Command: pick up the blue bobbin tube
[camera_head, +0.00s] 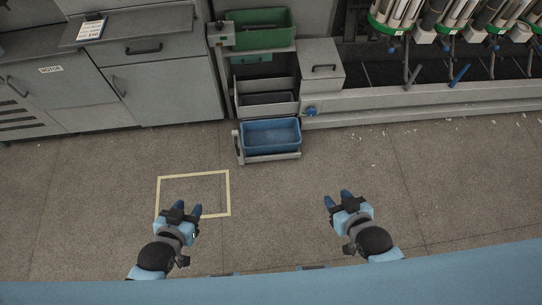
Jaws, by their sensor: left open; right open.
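A small blue tube-like piece (459,75) slants upward at the winder's front, at the upper right; it is too small to tell surely whether it is the blue bobbin tube. No other clear blue tube shows. My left gripper (186,210) is open and seems empty, over the floor by the lower edge of a yellow square. My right gripper (338,200) is open and seems empty, over bare floor right of centre. Both are well apart from the blue piece.
A blue bin (271,135) sits low on a rack, below a grey bin (266,104) and a green bin (262,38). A lidded grey box (321,66) stands beside it. Grey cabinets (160,88) line the left. The yellow floor square (194,174) looks empty. The floor ahead is open.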

